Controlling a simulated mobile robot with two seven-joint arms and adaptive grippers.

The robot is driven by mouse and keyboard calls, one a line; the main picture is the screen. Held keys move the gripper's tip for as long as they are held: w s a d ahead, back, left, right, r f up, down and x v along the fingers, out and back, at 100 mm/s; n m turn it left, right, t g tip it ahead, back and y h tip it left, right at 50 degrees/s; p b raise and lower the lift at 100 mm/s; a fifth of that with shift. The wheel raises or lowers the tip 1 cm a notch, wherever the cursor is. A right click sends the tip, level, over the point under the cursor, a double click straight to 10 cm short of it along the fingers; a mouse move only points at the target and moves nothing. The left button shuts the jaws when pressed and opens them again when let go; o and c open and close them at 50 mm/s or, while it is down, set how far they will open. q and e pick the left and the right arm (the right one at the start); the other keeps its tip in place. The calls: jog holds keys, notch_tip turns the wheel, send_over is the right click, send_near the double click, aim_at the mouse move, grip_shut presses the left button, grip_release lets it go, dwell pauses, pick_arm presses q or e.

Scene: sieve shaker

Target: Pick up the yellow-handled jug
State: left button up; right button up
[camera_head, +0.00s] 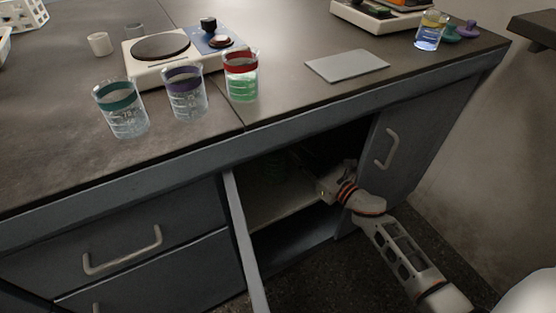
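I cannot make out a jug with a yellow handle. The cupboard (288,207) under the bench stands open, and its inside is dark. Faint greenish shapes (276,164) show at the back of it, too dark to name. My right arm reaches into the cupboard from the lower right. My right gripper (314,174) is inside the opening, above the pale shelf (290,205). Its fingers are in shadow, so I cannot tell whether they are open or shut, or hold anything. My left gripper is out of view.
The open door (246,250) juts out left of the opening. On the bench (290,30) stand beakers with teal (122,112), purple (186,96) and red (241,78) bands, a hotplate (160,48) and a grey plate (347,65). A yellow-banded beaker (429,33) stands far right.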

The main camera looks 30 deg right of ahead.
jog(key=shift+w+f, duration=0.1)
jog(key=shift+w, duration=0.75)
grip_shut()
jog(key=shift+a, duration=0.1)
jog(key=shift+r, duration=0.25)
